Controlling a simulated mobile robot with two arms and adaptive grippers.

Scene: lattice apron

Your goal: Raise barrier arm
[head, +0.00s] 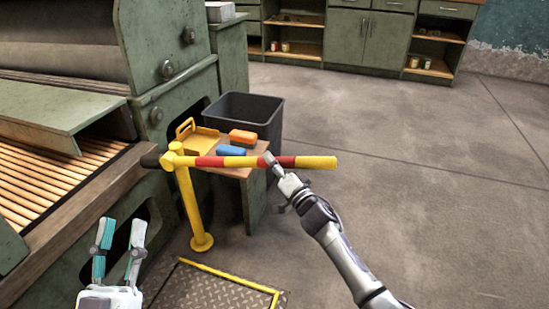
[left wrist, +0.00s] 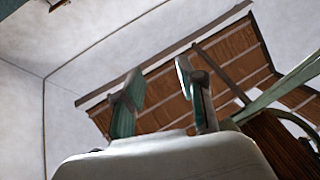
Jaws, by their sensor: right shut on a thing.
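The barrier arm (head: 308,162) is a red and yellow striped bar with a dark end at the left. It lies about level on a yellow post (head: 193,210) that stands on the floor. My right gripper (head: 270,163) is shut on the bar, between its middle and its free right end. Its fingertips are small and partly hidden against the bar. My left gripper (head: 120,235) is open and empty at the lower left, apart from the barrier. Its two fingers also show spread in the left wrist view (left wrist: 160,90), with nothing between them.
Behind the bar, a small wooden table (head: 255,175) holds an orange thing (head: 243,137), a blue thing (head: 231,150) and a yellow tray (head: 202,142). A dark bin (head: 262,107) stands behind. A green machine (head: 175,85) fills the left. The floor at right is clear.

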